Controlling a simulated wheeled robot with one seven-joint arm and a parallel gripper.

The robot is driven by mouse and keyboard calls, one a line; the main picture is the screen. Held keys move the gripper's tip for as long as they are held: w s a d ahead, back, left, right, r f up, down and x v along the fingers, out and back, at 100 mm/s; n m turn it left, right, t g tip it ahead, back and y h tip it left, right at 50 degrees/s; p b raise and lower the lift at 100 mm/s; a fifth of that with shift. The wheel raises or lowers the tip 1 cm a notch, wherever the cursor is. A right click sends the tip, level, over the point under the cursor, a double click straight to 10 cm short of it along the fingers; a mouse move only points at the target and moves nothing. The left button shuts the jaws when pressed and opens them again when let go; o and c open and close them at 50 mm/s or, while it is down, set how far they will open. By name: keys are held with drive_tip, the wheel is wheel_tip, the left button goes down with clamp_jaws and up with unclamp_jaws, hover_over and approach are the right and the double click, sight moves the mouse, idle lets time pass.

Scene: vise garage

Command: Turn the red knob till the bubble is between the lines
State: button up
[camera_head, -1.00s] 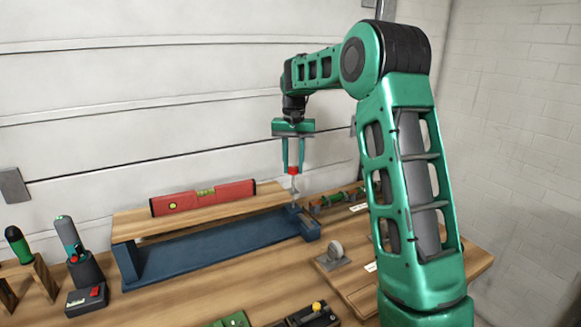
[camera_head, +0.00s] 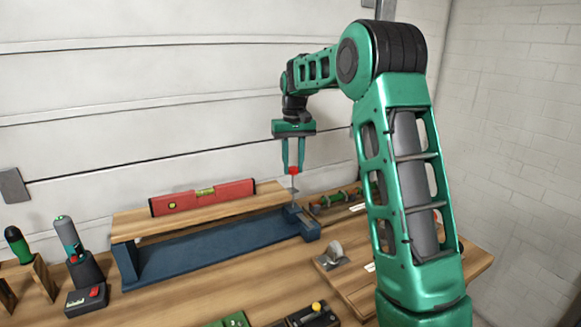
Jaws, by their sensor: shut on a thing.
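The red knob (camera_head: 293,171) tops a thin upright screw at the right end of the wooden board. My gripper (camera_head: 293,169) points straight down from above, with its two green fingers shut on the knob. A red spirit level (camera_head: 202,198) lies along the wooden board (camera_head: 135,226), which rests over a blue metal base (camera_head: 225,245). The level's yellow-green vial (camera_head: 205,190) faces me. The bubble and its lines are too small to make out.
A grey and green tool (camera_head: 69,237) stands in a dark holder at the left, behind a small box with a red switch (camera_head: 95,292). A grey metal piece (camera_head: 334,253) stands right of the base. Green items (camera_head: 330,199) lie behind it.

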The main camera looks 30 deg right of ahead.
sight(293, 168)
drive_tip(key=shift+w+a+r, duration=0.1)
drive_tip(key=shift+w+r, duration=0.05)
drive_tip(key=o, duration=1.1)
drive_tip(key=shift+c, duration=0.2)
wheel_tip(293, 168, up, 11)
drive_tip(key=shift+f, duration=0.2)
drive_tip(key=s+d+f+m, duration=0.1)
drive_tip(key=s+d, duration=0.1)
drive_tip(key=s, duration=1.1)
drive_tip(key=s+a+f+m, duration=0.1)
drive_tip(key=s+f, duration=0.4)
drive_tip(key=s, duration=0.6)
drive_tip(key=s+a+f, duration=0.1)
drive_tip(key=s+f, duration=0.4)
drive_tip(key=s, duration=0.5)
drive_tip(key=s+a+f+m, duration=0.1)
drive_tip(key=s+f, duration=0.4)
drive_tip(key=s, duration=0.6)
drive_tip(key=shift+s+a+f+m, duration=0.15)
drive_tip(key=shift+s+f+m, duration=0.1)
drive_tip(key=shift+s+m, duration=0.05)
